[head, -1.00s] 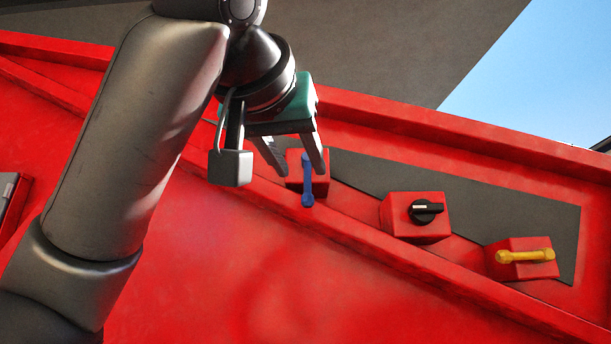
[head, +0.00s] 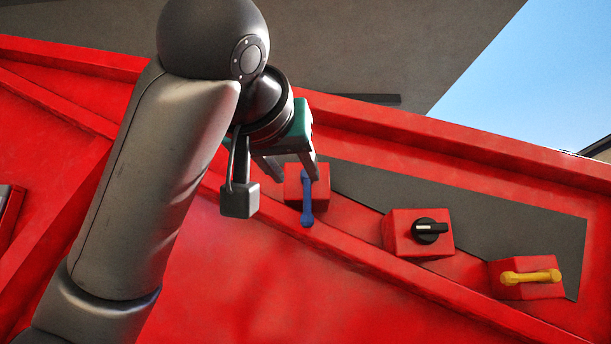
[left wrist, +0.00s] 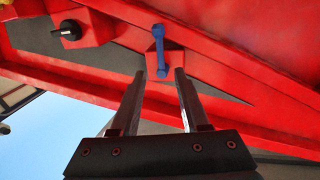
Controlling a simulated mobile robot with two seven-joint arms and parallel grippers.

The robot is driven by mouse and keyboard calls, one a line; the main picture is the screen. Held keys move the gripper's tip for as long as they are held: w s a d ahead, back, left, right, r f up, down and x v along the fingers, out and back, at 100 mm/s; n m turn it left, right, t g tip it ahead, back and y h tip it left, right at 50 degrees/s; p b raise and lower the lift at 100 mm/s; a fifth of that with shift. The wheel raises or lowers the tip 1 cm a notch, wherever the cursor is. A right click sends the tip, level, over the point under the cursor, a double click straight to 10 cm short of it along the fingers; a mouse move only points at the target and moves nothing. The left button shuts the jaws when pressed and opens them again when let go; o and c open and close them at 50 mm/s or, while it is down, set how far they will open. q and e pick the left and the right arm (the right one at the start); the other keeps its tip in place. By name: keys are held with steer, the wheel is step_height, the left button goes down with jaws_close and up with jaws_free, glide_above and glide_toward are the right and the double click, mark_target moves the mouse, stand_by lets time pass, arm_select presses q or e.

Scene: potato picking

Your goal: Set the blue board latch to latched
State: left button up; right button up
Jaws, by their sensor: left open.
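The blue latch (head: 307,200) is a blue handle on a red block on the sloping grey board (head: 470,218). In the head view it points down the picture, nearly upright. My left gripper (head: 292,176) is at the block's upper left, with its fingers apart. In the left wrist view the blue latch (left wrist: 160,52) lies beyond the open fingertips (left wrist: 160,74), with its lower end near the gap between them. Nothing is between the fingers, and I cannot tell whether they touch the latch. My right gripper is not in view.
A black knob (head: 430,230) on a red block and a yellow handle (head: 531,277) on another stand to the right along the board. Red rails run above and below the board. My left arm covers the left of the head view.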

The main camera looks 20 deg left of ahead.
mark_target(306, 192)
arm_select(q)
steer(key=w+p, duration=0.1)
steer(key=w, duration=0.3)
steer(key=w+p, duration=0.1)
steer(key=w, duration=0.1)
steer(key=shift+w+a+r+p, duration=0.1)
steer(key=shift+w+a+p, duration=0.2)
steer(key=shift+w+a, duration=0.1)
steer(key=shift+w, duration=0.85)
jaws_close()
